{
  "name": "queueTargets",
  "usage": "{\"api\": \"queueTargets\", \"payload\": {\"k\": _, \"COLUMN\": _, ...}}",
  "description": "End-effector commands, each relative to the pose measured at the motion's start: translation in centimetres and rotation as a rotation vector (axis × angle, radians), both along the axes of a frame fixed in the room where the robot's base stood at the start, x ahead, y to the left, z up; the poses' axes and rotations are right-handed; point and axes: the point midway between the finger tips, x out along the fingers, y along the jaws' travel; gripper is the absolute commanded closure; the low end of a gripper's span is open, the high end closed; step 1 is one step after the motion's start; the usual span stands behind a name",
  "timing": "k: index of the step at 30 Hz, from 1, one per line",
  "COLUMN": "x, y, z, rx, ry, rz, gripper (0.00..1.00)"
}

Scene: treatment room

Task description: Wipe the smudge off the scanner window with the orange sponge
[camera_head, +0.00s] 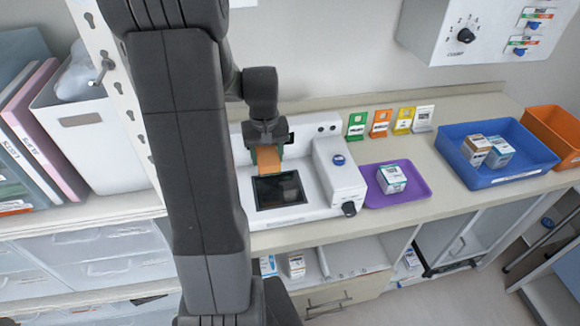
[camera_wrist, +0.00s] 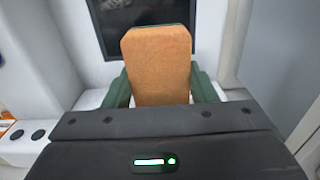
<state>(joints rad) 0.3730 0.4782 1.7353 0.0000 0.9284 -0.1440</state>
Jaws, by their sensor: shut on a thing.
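The orange sponge (camera_head: 268,158) is held between the green fingers of my gripper (camera_head: 267,152). In the wrist view the sponge (camera_wrist: 157,62) stands upright between the fingers of my gripper (camera_wrist: 158,88), which is shut on it. The scanner window (camera_head: 279,190) is a dark square set in the white scanner (camera_head: 325,208). The sponge is at the back edge of the window; I cannot tell whether it touches. A greyish smudge (camera_wrist: 114,5) shows at the upper left of the dark window (camera_wrist: 172,12) in the wrist view. The sponge covers part of the window there.
A purple tray (camera_head: 411,199) with a small box (camera_head: 391,179) stands right of the scanner. A blue bin (camera_head: 520,172) with boxes is further right. Several coloured cards (camera_head: 380,124) stand behind. A white raised housing (camera_head: 340,182) with a knob flanks the window on the right.

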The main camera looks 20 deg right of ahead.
Motion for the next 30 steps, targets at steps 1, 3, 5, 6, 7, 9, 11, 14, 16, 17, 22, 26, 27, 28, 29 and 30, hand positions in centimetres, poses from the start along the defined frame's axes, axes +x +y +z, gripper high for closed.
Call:
{"api": "queueTargets", "payload": {"k": 1, "x": 0.1, "y": 0.1, "z": 0.9, "rx": 0.0, "ry": -0.001, "rz": 0.001, "gripper": 0.73}}
{"api": "queueTargets", "payload": {"k": 3, "x": 0.1, "y": 0.2, "z": 1.5, "rx": 0.0, "ry": -0.001, "rz": 0.001, "gripper": 0.73}}
{"api": "queueTargets", "payload": {"k": 5, "x": 0.1, "y": 0.3, "z": 2.0, "rx": 0.0, "ry": -0.001, "rz": 0.002, "gripper": 0.73}}
{"api": "queueTargets", "payload": {"k": 6, "x": 0.2, "y": 0.3, "z": 2.3, "rx": 0.0, "ry": -0.001, "rz": 0.002, "gripper": 0.73}}
{"api": "queueTargets", "payload": {"k": 7, "x": 0.2, "y": 0.3, "z": 2.5, "rx": 0.0, "ry": -0.001, "rz": 0.002, "gripper": 0.73}}
{"api": "queueTargets", "payload": {"k": 9, "x": 0.2, "y": 0.4, "z": 2.8, "rx": 0.0, "ry": 0.0, "rz": 0.002, "gripper": 0.73}}
{"api": "queueTargets", "payload": {"k": 11, "x": 0.2, "y": 0.4, "z": 2.9, "rx": 0.0, "ry": 0.0, "rz": 0.002, "gripper": 0.73}}
{"api": "queueTargets", "payload": {"k": 14, "x": 0.2, "y": 0.4, "z": 2.9, "rx": 0.0, "ry": 0.0, "rz": 0.002, "gripper": 0.73}}
{"api": "queueTargets", "payload": {"k": 16, "x": 0.2, "y": 0.4, "z": 2.8, "rx": 0.0, "ry": 0.0, "rz": 0.002, "gripper": 0.73}}
{"api": "queueTargets", "payload": {"k": 17, "x": 0.2, "y": 0.4, "z": 2.8, "rx": 0.0, "ry": 0.0, "rz": 0.002, "gripper": 0.73}}
{"api": "queueTargets", "payload": {"k": 22, "x": 0.2, "y": 0.4, "z": 2.8, "rx": 0.0, "ry": 0.0, "rz": 0.001, "gripper": 0.73}}
{"api": "queueTargets", "payload": {"k": 26, "x": 0.2, "y": 0.4, "z": 2.8, "rx": 0.0, "ry": 0.0, "rz": 0.001, "gripper": 0.73}}
{"api": "queueTargets", "payload": {"k": 27, "x": 0.1, "y": 0.4, "z": 2.9, "rx": 0.0, "ry": 0.0, "rz": 0.001, "gripper": 0.73}}
{"api": "queueTargets", "payload": {"k": 28, "x": 0.1, "y": 0.4, "z": 2.9, "rx": 0.0, "ry": 0.0, "rz": 0.001, "gripper": 0.73}}
{"api": "queueTargets", "payload": {"k": 29, "x": 0.0, "y": 0.4, "z": 3.0, "rx": 0.0, "ry": 0.0, "rz": 0.001, "gripper": 0.73}}
{"api": "queueTargets", "payload": {"k": 30, "x": -0.2, "y": 0.3, "z": 3.0, "rx": 0.0, "ry": 0.001, "rz": 0.001, "gripper": 0.73}}
